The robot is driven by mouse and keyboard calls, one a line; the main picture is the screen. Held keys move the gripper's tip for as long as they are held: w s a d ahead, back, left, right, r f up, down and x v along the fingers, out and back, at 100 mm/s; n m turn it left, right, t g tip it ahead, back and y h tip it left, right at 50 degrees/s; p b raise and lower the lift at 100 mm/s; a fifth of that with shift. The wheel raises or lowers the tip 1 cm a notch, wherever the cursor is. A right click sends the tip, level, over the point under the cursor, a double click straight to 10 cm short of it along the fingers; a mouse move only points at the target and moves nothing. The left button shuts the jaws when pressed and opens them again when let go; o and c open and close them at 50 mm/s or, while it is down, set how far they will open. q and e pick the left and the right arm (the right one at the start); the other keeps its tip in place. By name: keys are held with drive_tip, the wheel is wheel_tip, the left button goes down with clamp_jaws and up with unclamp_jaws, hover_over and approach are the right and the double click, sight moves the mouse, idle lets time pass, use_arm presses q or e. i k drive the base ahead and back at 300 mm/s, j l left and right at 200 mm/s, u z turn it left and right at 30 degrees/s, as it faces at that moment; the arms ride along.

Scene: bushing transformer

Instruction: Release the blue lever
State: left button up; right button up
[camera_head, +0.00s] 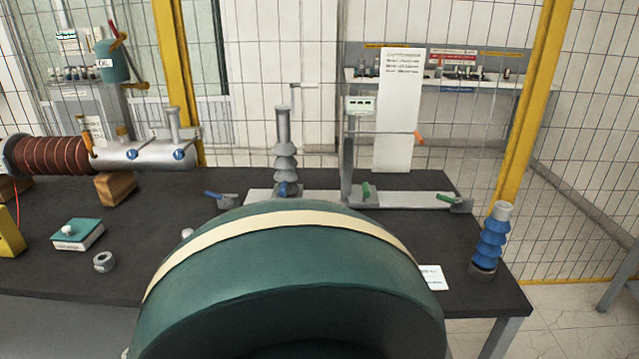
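A blue lever (220,199) sits at the left end of the light grey fixture plate (262,198) on the dark table. It looks tilted, with its upper end toward the left. A second small blue part (289,189) shows at the foot of the grey ribbed bushing (285,150), which stands upright on the plate. A green lever (366,193) sits near the plate's middle, and another green lever (447,198) is at its right end. Neither of my grippers is in view, and nothing touches the levers.
A large dark green rounded shape with a cream band hides the table's front middle; I cannot tell whether it is mine. A blue ribbed bushing (491,240) stands at right. A brown coil assembly (60,155), a teal box (78,233) and a nut (104,262) are at left.

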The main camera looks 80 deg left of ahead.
sight(220, 197)
drive_tip(key=u, duration=3.2)
